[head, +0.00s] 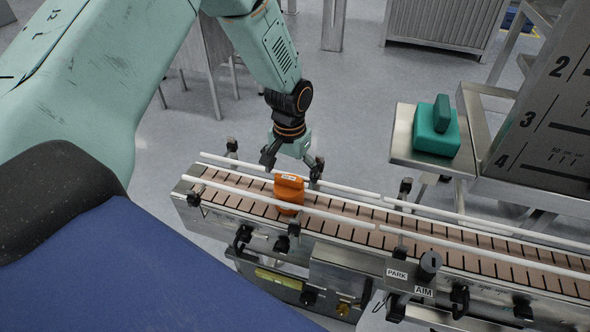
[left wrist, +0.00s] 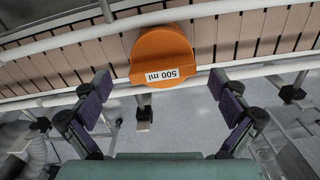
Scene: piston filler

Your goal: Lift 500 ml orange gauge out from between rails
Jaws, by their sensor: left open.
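The orange gauge (head: 288,193) stands on the brown slatted conveyor between two white rails (head: 340,213). Its label reads 500 ml in the left wrist view (left wrist: 161,56), where it sits ahead of the fingers, near the middle. My left gripper (head: 291,168) is just behind and above the gauge in the head view, its fingers spread to either side. In the left wrist view the purple-padded fingers (left wrist: 160,100) are wide apart and empty, and the gauge lies beyond their tips. The lower part of the gauge is partly hidden by the near rail. My right gripper is not in view.
A green block with a handle (head: 434,128) rests on a steel shelf (head: 402,140) at the right, beside a panel with numbers. Rail clamps and posts line the conveyor. PARK and AIM labels (head: 424,292) mark a fixture on its near side.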

